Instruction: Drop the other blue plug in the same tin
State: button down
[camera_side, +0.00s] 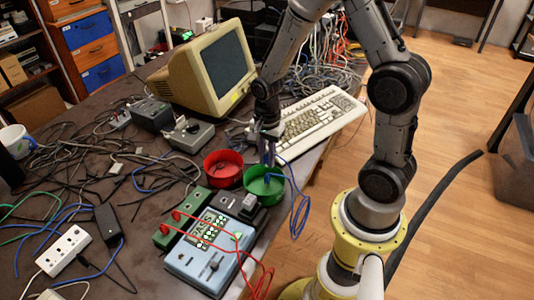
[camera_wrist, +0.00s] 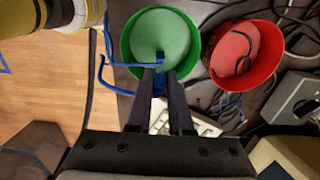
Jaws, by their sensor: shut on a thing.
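My gripper (camera_side: 268,158) points down at the green tin (camera_side: 250,184), its fingertips at or just above the rim. In the wrist view the two fingers (camera_wrist: 161,80) are shut on a blue plug (camera_wrist: 159,84), in front of the green tin (camera_wrist: 127,42). A blue cable (camera_side: 297,212) runs from the tin area and hangs in loops over the table edge; it also shows in the wrist view (camera_wrist: 102,72). A blue end shows inside the green tin; I cannot tell whether it is a separate plug.
A red tin (camera_side: 210,164) stands beside the green one, with a dark cable in it. A blue-grey tester (camera_side: 213,262) with red leads is in front. A keyboard (camera_side: 318,122) and an old monitor (camera_side: 205,68) stand behind. Loose cables cover the table's left.

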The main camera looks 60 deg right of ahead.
jog(key=c, duration=0.7)
grip_release()
jog(key=shift+c, duration=0.2)
notch_tip(320, 180, up, 14)
